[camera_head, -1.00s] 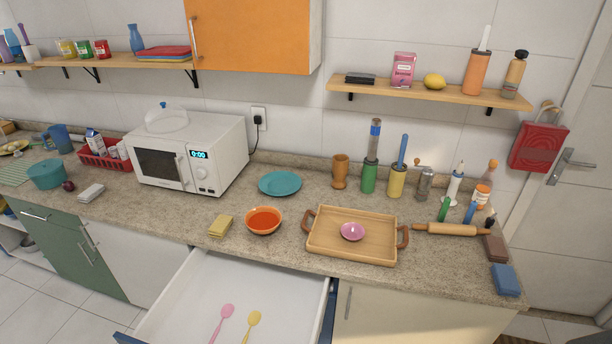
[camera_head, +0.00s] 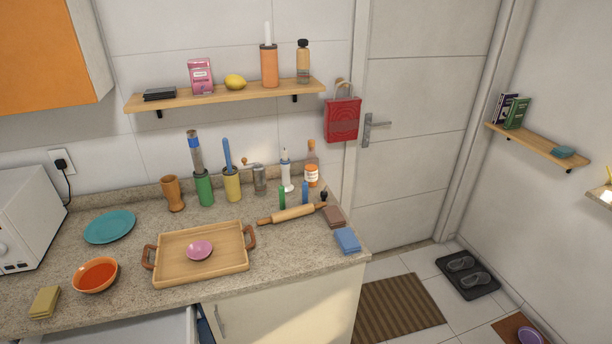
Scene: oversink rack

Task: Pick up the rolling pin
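The wooden rolling pin (camera_head: 293,214) lies on the speckled counter near its right end, in the head view. It is right of the wooden tray (camera_head: 172,267), whose right handle is close to the pin's left end. A green-handled item and a blue-handled item stand just behind it. A brown block (camera_head: 333,217) is close to its right end. Neither of my grippers shows in this view.
A pink bowl (camera_head: 199,250) sits in the tray. Blue sponges (camera_head: 347,240) lie at the counter's right corner. Bottles and utensil holders (camera_head: 204,190) stand along the wall. An open drawer (camera_head: 150,330) is below the counter. Floor at right holds a striped mat (camera_head: 398,308).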

